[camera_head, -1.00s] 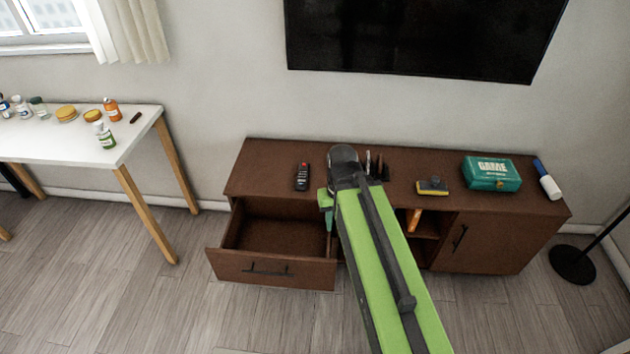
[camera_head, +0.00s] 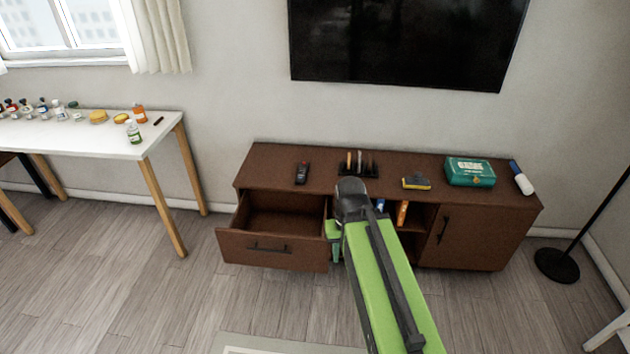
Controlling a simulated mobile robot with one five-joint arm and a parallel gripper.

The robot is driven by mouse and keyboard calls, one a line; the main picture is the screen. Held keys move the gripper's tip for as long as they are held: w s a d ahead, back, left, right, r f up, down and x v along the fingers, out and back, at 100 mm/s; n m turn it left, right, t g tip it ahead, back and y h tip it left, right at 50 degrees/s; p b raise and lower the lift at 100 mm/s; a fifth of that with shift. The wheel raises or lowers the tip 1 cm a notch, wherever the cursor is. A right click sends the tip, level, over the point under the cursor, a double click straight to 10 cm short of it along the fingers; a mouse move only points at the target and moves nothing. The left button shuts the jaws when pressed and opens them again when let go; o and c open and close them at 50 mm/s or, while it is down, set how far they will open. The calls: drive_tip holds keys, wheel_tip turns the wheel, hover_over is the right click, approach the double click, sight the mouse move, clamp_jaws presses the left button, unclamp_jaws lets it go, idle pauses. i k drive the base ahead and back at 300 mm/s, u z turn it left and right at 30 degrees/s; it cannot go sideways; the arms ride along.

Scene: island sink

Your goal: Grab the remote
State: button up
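A dark remote (camera_head: 302,173) lies on top of the brown TV cabinet (camera_head: 268,165), left of its middle, with a small reddish spot at its far end. My green arm reaches from the bottom of the picture toward the cabinet front. My gripper (camera_head: 334,252) shows only in part as a green piece at the arm's far end, beside the right end of the open drawer. It is below the cabinet top and apart from the remote. Its fingers are mostly hidden behind the arm, so I cannot see whether it is open or shut.
The left drawer (camera_head: 265,252) is pulled out and looks empty. A white table (camera_head: 75,142) is at left, a lamp base (camera_head: 556,265) at right.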

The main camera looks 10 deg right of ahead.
sight(301, 176)
drive_tip(key=u, duration=0.15)
drive_tip(key=i, duration=0.95)
drive_tip(key=u, duration=0.35)
drive_tip(key=k, duration=1.35)
drive_tip(key=u, duration=1.25)
drive_tip(key=i, duration=2.8)
drive_tip(key=z, duration=0.95)
drive_tip(key=i, duration=1.15)
drive_tip(key=z, duration=0.7)
